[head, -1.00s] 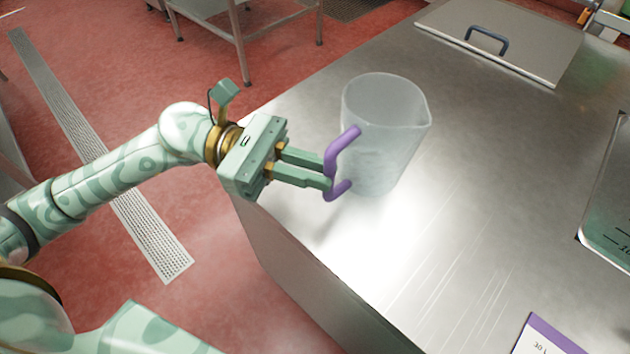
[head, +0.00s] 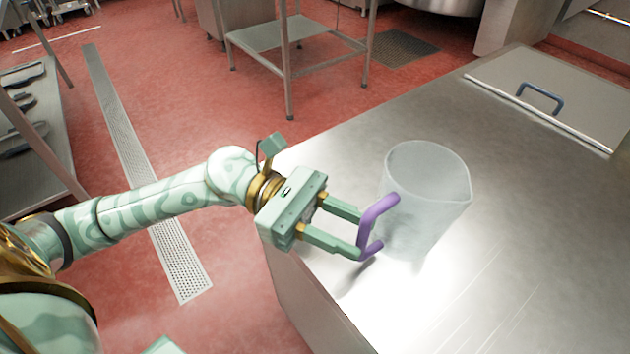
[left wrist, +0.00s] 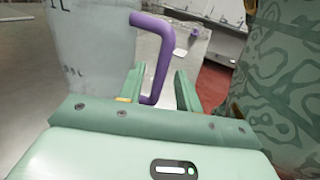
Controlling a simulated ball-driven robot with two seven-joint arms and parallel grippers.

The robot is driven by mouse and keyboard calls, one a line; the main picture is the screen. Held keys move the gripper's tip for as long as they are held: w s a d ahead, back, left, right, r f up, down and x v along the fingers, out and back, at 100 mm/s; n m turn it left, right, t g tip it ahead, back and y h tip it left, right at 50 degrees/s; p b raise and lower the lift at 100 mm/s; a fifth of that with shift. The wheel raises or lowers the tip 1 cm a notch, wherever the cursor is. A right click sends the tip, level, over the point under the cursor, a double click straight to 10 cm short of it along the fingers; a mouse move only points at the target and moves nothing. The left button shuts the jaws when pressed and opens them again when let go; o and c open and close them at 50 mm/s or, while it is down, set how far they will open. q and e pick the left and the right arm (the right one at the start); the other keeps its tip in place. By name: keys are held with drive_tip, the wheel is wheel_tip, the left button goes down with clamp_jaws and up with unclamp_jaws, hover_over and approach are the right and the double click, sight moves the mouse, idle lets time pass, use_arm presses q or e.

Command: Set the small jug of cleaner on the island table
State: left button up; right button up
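The small jug (head: 428,195) is a translucent, pale beaker with a spout and a purple handle (head: 367,225). It appears to stand upright on the steel table (head: 520,230), near the left edge. It also shows at the upper left of the left wrist view (left wrist: 90,50). My left gripper (head: 362,236) is at the handle, with its fingers apart on either side of it. In the left wrist view the handle (left wrist: 158,70) stands between the fingers, with a gap visible. My right gripper is not in view.
A flat steel lid (head: 550,98) with a blue handle lies at the table's far right. The table right of the jug is clear. A steel stand (head: 270,38) is on the red floor behind. A shelf (head: 30,140) is at far left.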

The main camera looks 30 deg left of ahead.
use_arm(q)
drive_tip(key=a+p, duration=0.1)
drive_tip(key=a, duration=1.1)
drive_tip(key=shift+s, duration=0.35)
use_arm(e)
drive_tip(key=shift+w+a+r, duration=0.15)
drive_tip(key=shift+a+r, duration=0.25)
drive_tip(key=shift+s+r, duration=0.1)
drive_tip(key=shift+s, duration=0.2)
